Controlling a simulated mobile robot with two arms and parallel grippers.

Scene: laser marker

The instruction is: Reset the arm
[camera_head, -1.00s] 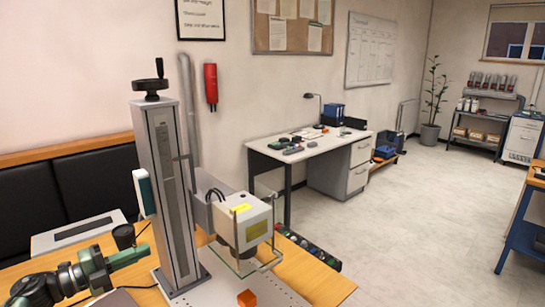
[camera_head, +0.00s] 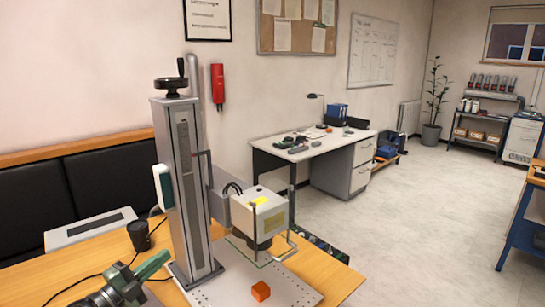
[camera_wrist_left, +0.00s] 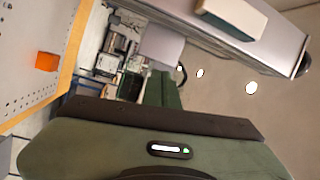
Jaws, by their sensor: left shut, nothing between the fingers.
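My left gripper (camera_head: 159,260) comes in from the lower left in the head view, a green-jawed hand pointing up and right. Its jaws are shut and empty. It is left of the laser marker's grey column (camera_head: 186,190), apart from it. In the left wrist view, the green gripper (camera_wrist_left: 163,90) points away from the camera. The laser marker head (camera_head: 259,214) is a white box with a yellow label. An orange cube (camera_head: 260,291) sits on the perforated plate (camera_head: 215,291) below it; the cube also shows in the left wrist view (camera_wrist_left: 46,61). My right gripper is not in view.
A black cup (camera_head: 139,235) stands on the wooden bench (camera_head: 60,273) behind my left gripper, with a dark cable near it. A grey flat box (camera_head: 90,229) lies at the back left. A white desk (camera_head: 300,152) stands beyond.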

